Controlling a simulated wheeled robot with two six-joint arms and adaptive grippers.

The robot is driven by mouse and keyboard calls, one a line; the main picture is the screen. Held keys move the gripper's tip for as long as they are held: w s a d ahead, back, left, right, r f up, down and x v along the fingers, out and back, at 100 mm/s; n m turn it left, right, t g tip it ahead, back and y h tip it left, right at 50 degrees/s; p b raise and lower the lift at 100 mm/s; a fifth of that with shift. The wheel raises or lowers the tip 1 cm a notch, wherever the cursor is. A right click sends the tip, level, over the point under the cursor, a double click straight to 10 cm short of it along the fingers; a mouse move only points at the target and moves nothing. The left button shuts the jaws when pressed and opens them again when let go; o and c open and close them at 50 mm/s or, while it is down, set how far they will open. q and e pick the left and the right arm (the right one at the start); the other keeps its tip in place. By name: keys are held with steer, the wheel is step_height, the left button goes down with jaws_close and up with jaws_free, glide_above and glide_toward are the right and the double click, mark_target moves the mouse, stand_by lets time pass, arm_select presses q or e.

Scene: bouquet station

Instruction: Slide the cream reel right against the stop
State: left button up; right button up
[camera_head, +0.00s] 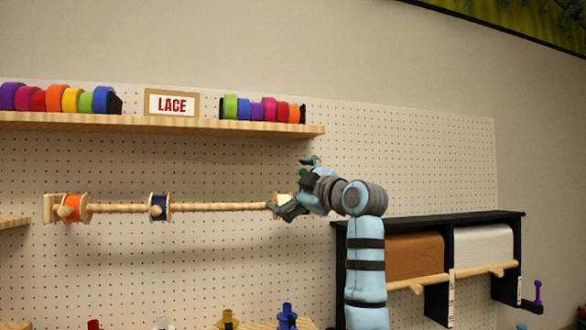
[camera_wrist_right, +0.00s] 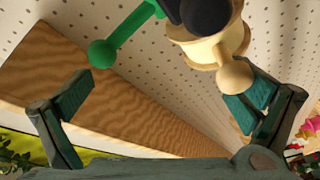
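The cream reel (camera_head: 284,198) is at the right part of the wooden rod (camera_head: 215,207), partly hidden behind my right gripper (camera_head: 293,186). In the right wrist view the cream reel (camera_wrist_right: 215,45) shows at the top, with a round wooden knob (camera_wrist_right: 235,76) in front of it. My right gripper (camera_wrist_right: 160,102) is open, its two fingers wide apart with nothing between them. One finger is close to the knob; I cannot tell whether they touch. A green bar with a ball end (camera_wrist_right: 103,53) and a dark part lie beside the reel. I cannot make out which part is the stop. My left gripper is out of view.
An orange reel (camera_head: 71,207) and a navy reel (camera_head: 158,207) sit further left on the rod. A wooden shelf (camera_head: 230,126) with colored rolls runs above. A black paper-roll rack (camera_head: 480,219) stands at the right. The rod between navy and cream is clear.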

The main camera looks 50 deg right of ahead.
steer(key=shift+t+h, duration=0.4)
steer(key=shift+t, duration=0.2)
steer(key=r, duration=0.4)
steer(key=shift+s+d+r, duration=0.2)
steer(key=shift+s+r, duration=0.15)
steer(key=shift+s, duration=0.05)
steer(key=f, duration=0.1)
steer(key=f+g+y, duration=0.1)
steer(key=w+f, duration=0.1)
steer(key=shift+a+f+g+y, duration=0.25)
steer(key=shift+f+g+y, duration=0.05)
steer(key=shift+f, duration=0.1)
steer(key=shift+s+a+b, duration=0.65)
steer(key=shift+s+a, duration=0.35)
steer(key=shift+a, duration=0.25)
steer(key=c, duration=1)
steer(key=shift+o, duration=0.2)
steer(key=f+b+v, duration=0.2)
steer(key=b+v, duration=0.2)
steer(key=v, duration=1)
steer(key=shift+s+f+b, duration=0.2)
steer(key=shift+f+b, duration=0.15)
steer(key=shift+f, duration=0.05)
steer(key=shift+a, duration=0.1)
steer(key=shift+w, duration=0.1)
